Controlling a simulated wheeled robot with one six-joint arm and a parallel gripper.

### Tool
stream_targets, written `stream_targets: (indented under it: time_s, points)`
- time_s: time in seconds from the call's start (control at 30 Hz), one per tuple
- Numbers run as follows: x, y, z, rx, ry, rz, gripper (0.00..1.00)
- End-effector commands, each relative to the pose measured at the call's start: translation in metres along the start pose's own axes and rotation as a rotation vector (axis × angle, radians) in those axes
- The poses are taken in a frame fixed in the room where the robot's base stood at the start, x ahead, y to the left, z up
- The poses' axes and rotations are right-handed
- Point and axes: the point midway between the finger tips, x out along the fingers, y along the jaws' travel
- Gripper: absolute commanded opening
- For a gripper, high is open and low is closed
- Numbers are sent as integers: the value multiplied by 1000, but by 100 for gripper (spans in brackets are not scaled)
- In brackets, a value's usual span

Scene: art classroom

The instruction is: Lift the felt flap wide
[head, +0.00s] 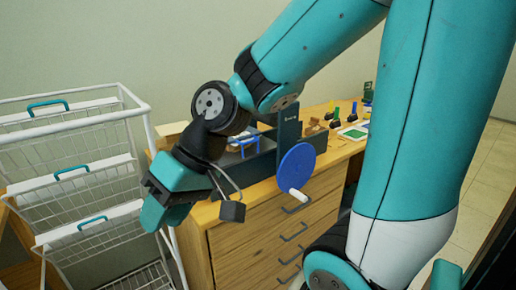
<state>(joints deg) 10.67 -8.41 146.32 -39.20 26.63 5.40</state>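I cannot make out a felt flap in the head view. My gripper (160,212) hangs at the left of centre, pointing down in front of the gap between the white wire rack and the wooden cabinet. Its fingers are seen from the side and partly overlap, so their opening and anything between them cannot be judged. My arm hides part of the cabinet top.
A white wire rack (140,104) with teal-handled drawers stands at left. A wooden drawer cabinet (228,250) stands at centre. A blue disc (297,165) with a white handle (298,195) sits at its front edge. Small coloured items and a green-topped tray (354,133) lie farther back.

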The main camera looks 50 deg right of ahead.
Motion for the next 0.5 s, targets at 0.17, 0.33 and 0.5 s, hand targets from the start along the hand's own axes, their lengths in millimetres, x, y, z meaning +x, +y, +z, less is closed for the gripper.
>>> stream_targets:
  time_s: [0.17, 0.33, 0.5]
  points:
    - [-8, 104, -48, 433, 349, -89, 35]
    - [-54, 211, -60, 805, 738, -177, 35]
    - [-110, 300, -34, 1075, 1095, -247, 35]
